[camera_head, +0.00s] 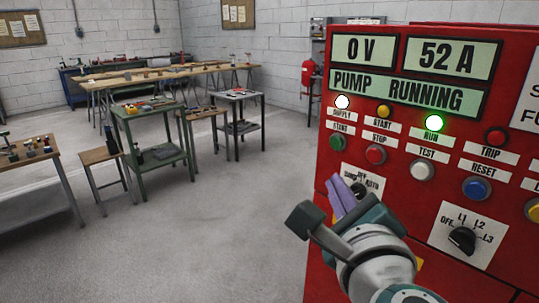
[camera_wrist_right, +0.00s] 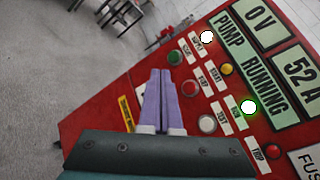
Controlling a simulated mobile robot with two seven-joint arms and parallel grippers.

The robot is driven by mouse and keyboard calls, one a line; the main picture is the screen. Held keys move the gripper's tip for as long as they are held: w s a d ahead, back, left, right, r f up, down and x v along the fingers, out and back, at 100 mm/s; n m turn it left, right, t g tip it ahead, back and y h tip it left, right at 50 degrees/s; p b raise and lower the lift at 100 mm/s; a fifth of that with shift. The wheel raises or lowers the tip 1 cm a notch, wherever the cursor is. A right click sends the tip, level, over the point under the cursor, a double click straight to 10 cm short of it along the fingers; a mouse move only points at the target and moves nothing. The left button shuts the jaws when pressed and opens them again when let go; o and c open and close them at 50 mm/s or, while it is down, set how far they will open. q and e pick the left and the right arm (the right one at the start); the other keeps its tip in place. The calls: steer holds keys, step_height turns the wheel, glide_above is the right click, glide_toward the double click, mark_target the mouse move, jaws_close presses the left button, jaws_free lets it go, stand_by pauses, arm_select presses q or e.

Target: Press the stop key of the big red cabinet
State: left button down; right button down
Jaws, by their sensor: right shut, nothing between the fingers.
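The big red cabinet (camera_head: 330,235) stands at the right of the head view. Its display reads 0 V, 52 A and PUMP RUNNING. The stop key is a round red button (camera_head: 375,153) under a STOP label, between a green button (camera_head: 337,142) and a white one (camera_head: 422,170). In the wrist view the red stop key (camera_wrist_right: 190,88) lies just right of the fingertips. My right gripper (camera_head: 342,185) has its purple fingers closed together, empty, below and left of the key in the head view. It also shows in the wrist view (camera_wrist_right: 160,73). Contact cannot be told. My left gripper is out of view.
A white supply lamp (camera_head: 342,102) and a green run lamp (camera_head: 434,123) glow above the buttons. A blue reset button (camera_head: 477,188) and a rotary selector (camera_head: 462,240) are farther right. A green cart (camera_head: 150,112) and benches stand behind; the floor left of the cabinet is clear.

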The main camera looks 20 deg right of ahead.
mark_target(374, 156)
steer(key=shift+s+d, duration=0.1)
steer(key=shift+d, duration=0.05)
steer(key=shift+d, duration=0.1)
steer(key=shift+w+d, duration=0.55)
steer(key=shift+d, duration=0.75)
steer(key=shift+w+d, duration=0.6)
steer(key=shift+d, duration=0.75)
steer(key=shift+w+d, duration=0.55)
steer(key=shift+d, duration=0.75)
steer(key=shift+w+d, duration=0.2)
steer(key=shift+d, duration=0.15)
steer(key=shift+w+d, duration=0.15)
steer(key=shift+d, duration=0.25)
steer(key=shift+s+a, duration=0.35)
steer(key=shift+a, duration=0.4)
